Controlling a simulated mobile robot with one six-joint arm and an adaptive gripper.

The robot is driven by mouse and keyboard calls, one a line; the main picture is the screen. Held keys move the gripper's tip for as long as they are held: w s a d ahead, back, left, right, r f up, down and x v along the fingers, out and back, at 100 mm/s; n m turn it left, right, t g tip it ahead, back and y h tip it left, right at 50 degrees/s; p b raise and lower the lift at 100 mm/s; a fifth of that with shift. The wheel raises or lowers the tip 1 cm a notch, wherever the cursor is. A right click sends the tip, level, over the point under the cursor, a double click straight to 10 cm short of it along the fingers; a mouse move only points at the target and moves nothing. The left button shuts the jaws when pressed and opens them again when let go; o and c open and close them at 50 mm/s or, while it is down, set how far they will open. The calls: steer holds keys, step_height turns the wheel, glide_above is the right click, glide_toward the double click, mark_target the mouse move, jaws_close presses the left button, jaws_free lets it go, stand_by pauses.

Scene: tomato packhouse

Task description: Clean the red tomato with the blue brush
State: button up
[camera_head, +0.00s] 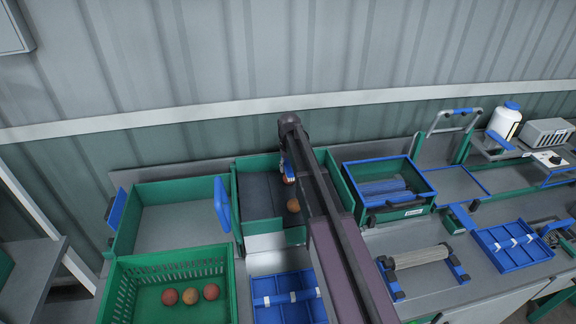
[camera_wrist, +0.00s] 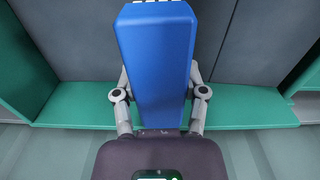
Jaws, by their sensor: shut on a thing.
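A blue brush (camera_wrist: 155,50) fills the middle of the wrist view, its pale bristles just showing at the top edge. My gripper (camera_wrist: 158,85) is shut on it, one finger on each side. In the head view my gripper (camera_head: 287,168) and the brush are small and partly hidden by my arm, over a dark bed with green sides (camera_head: 257,190). A reddish-orange tomato (camera_head: 293,205) lies on that bed, just in front of the brush and beside my arm. I cannot tell whether the brush touches it. The tomato is not visible in the wrist view.
A green crate (camera_head: 125,290) at lower left holds three reddish tomatoes (camera_head: 190,296). An empty green-walled bay (camera_head: 180,215) lies left of the bed. A blue-rimmed bin (camera_head: 415,195) stands to the right. A blue divided tray (camera_head: 512,245) and a roller (camera_head: 420,257) sit further right.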

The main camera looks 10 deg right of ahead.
steer(key=shift+s, duration=0.85)
jaws_close()
steer(key=shift+s, duration=0.3)
steer(key=shift+w, duration=0.2)
steer(key=shift+w+a, duration=0.1)
steer(key=shift+w, duration=2)
steer(key=shift+w, duration=0.1)
steer(key=shift+s, duration=2.25)
steer(key=shift+w, duration=0.15)
